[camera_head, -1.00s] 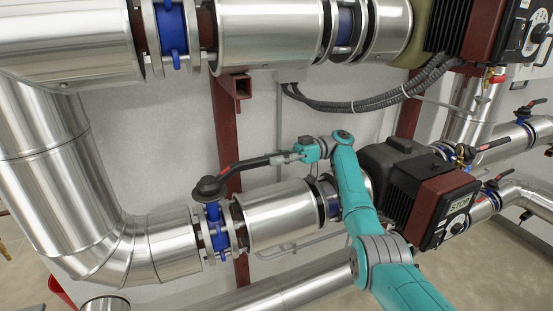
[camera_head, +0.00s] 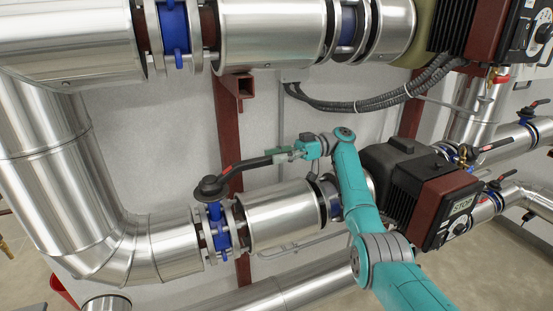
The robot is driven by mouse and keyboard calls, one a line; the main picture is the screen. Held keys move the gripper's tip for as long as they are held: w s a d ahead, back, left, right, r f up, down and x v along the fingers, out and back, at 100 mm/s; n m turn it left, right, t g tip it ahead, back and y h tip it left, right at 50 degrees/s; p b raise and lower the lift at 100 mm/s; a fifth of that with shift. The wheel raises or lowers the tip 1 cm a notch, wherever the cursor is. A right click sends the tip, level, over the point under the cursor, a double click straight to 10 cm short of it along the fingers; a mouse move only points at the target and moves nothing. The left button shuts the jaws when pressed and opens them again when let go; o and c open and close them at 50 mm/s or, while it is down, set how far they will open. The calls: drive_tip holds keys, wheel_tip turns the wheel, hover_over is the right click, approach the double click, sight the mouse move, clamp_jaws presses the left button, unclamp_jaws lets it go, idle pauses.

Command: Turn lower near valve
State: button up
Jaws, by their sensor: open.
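The lower near valve has a blue body (camera_head: 217,224) set between flanges in the lower silver pipe. Its round black top (camera_head: 211,187) carries a long black lever handle (camera_head: 248,164) with a red mark, reaching right and slightly up. My gripper (camera_head: 279,156) is at the free right end of the handle, at the tip of my teal arm. Its jaws are open. The fingers are small here, and I cannot tell whether they touch the handle or stand around it.
A pump with a dark red and black housing (camera_head: 418,193) sits right of my arm. A large silver pipe (camera_head: 268,32) runs above, with black hoses (camera_head: 370,101) below it. A brown steel post (camera_head: 229,130) stands behind the handle. Grey wall shows left of the handle.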

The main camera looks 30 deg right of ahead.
wheel_tip(320, 180, up, 9)
drive_tip(key=shift+r, duration=0.1)
drive_tip(key=shift+a, duration=0.1)
idle(0.6)
